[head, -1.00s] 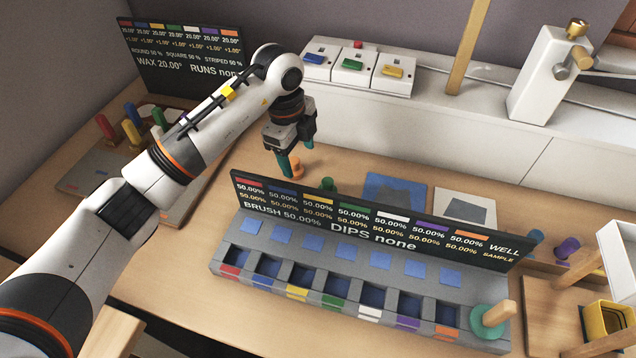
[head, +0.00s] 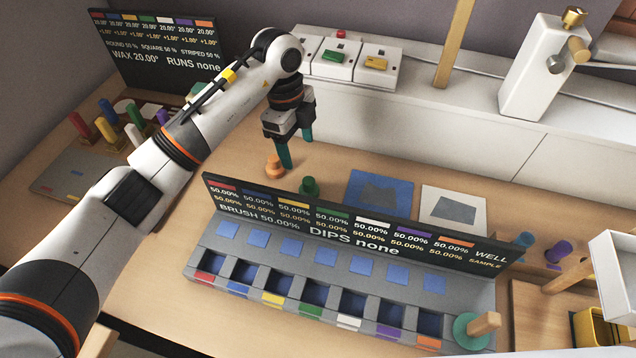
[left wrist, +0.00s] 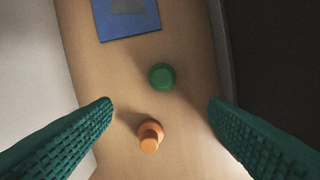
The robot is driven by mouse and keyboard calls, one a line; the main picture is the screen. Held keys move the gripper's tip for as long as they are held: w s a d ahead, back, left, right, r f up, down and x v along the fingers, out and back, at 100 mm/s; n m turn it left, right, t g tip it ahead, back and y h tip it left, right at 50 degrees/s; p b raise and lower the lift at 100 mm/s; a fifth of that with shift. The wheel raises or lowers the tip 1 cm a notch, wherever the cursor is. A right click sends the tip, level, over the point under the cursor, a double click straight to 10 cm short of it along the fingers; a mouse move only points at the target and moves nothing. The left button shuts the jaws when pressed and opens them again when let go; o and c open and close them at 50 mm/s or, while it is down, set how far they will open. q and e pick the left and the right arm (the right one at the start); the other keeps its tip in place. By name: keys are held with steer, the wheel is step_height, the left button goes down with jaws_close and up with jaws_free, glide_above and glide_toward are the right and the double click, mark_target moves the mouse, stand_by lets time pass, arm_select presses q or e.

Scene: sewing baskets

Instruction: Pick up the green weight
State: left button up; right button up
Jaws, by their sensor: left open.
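The green weight (head: 309,186) stands on the table just behind the black display board, its lower part partly hidden by the board. In the left wrist view the green weight (left wrist: 162,77) shows as a round disc ahead of the fingertips, between their lines. My left gripper (head: 296,155) is open and empty above the table, up and slightly left of the green weight, not touching it. Its two teal fingers (left wrist: 160,108) are spread wide in the left wrist view. My right gripper is not in view.
An orange weight (head: 274,166) stands close beside the green one; it also shows between the fingers (left wrist: 150,136). The display board (head: 350,222) rises in front. A blue square (head: 357,201) lies to the right, and a white ledge (head: 420,125) runs behind.

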mark_target(308, 180)
arm_select(q)
steer(key=f, duration=0.5)
steer(key=shift+s+d+f, duration=0.1)
steer(key=shift+s+f, duration=0.15)
steer(key=shift+s, duration=0.15)
steer(key=shift+d+f, duration=0.2)
steer(key=shift+f, duration=0.25)
steer(key=f, duration=0.1)
steer(key=d+f, duration=0.1)
steer(key=s+f, duration=0.1)
steer(key=shift+d+f, duration=0.2)
steer(key=shift+f, duration=0.2)
steer(key=shift+w+f, duration=0.1)
steer(key=shift+f, duration=0.45)
steer(key=shift+r, duration=0.1)
steer(key=c, duration=1.2)
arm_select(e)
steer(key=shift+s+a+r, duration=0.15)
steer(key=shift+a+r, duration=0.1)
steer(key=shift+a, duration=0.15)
